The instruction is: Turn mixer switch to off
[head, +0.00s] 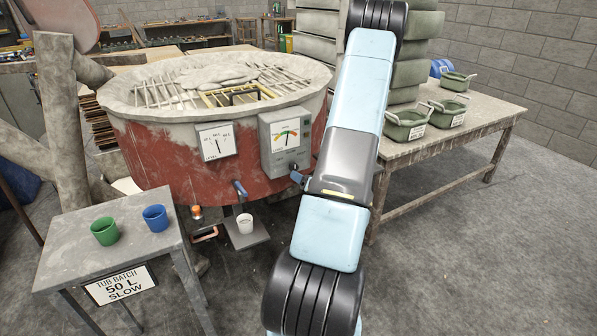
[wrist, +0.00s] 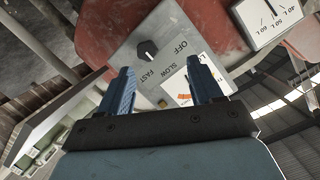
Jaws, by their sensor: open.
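The red mixer tub (head: 165,165) carries a grey control box (head: 286,140) on its front, with a coloured dial on it. In the wrist view the grey panel (wrist: 125,50) shows the black switch knob (wrist: 147,50) beside the words OFF, SLOW and FAST. A pale mark on the knob lies on the side of the SLOW and FAST words; I cannot tell which it points to. My gripper (wrist: 161,64) is open, its blue fingers apart and empty, with the knob beyond the fingertips. In the head view my arm hides most of my gripper.
A level gauge (head: 215,141) sits left of the box. A small table (head: 75,240) holds a green cup (head: 105,231), a blue cup (head: 155,218) and a "50 L SLOW" sign (head: 121,285). A bench (head: 470,130) with green tubs stands right.

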